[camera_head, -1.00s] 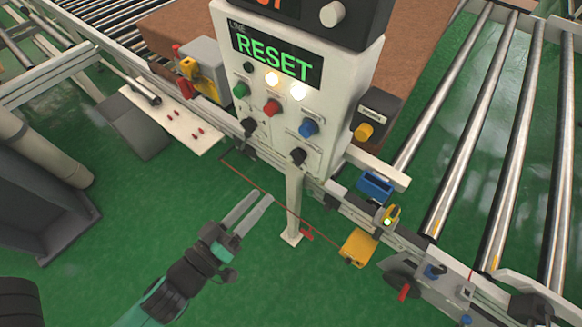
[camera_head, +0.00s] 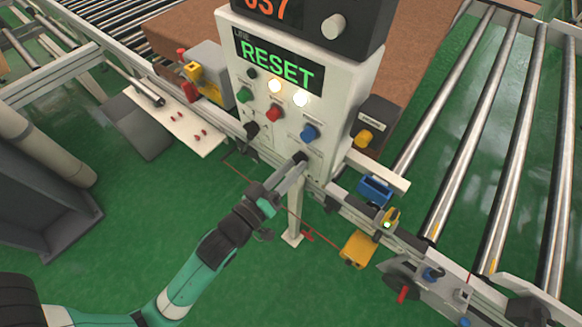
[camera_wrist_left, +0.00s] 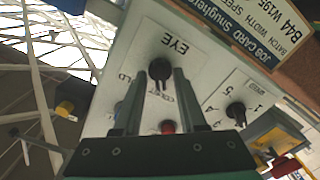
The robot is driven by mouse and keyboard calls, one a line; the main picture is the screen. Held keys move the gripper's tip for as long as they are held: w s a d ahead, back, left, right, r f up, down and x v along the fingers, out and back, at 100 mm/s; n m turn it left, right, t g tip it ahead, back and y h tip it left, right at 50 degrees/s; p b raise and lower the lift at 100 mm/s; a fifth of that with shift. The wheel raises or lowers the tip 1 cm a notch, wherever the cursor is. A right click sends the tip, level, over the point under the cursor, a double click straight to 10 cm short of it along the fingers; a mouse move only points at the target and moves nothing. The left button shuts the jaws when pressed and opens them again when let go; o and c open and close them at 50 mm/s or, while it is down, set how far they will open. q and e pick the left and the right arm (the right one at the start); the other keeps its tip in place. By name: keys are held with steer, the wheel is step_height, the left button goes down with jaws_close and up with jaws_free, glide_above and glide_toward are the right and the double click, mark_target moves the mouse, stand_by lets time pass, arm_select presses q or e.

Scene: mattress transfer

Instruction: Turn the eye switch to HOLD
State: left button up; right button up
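The black EYE switch (camera_wrist_left: 160,71) is a round knob on a white label plate in the left wrist view. In the head view it is the lower right black knob (camera_head: 300,157) of the panel. My left gripper (camera_head: 298,170) reaches up to it from below. The label shows "EYE" and a partly hidden word ending in "LD". The right gripper is not in view.
The white panel (camera_head: 232,60) shows "RESET" on its display. A blue button (camera_head: 309,132), red button (camera_head: 274,113) and another black knob (camera_head: 251,129) are close by. Rollers lie right.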

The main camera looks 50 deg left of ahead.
arm_select(q)
jaws_close()
steer(key=shift+r+m+p, duration=0.1)
steer(key=shift+m+p, duration=0.2)
steer(key=shift+m, duration=0.1)
steer(key=shift+m+p, duration=0.55)
steer(key=shift+m, duration=0.45)
steer(key=m+p, duration=0.2)
steer(key=m, duration=0.2)
steer(key=shift+m, duration=0.3)
steer(key=m+p, duration=0.1)
steer(key=m, duration=0.2)
steer(key=shift+p, duration=0.4)
steer(key=shift+m+p, duration=0.5)
steer(key=shift+m, duration=1.2)
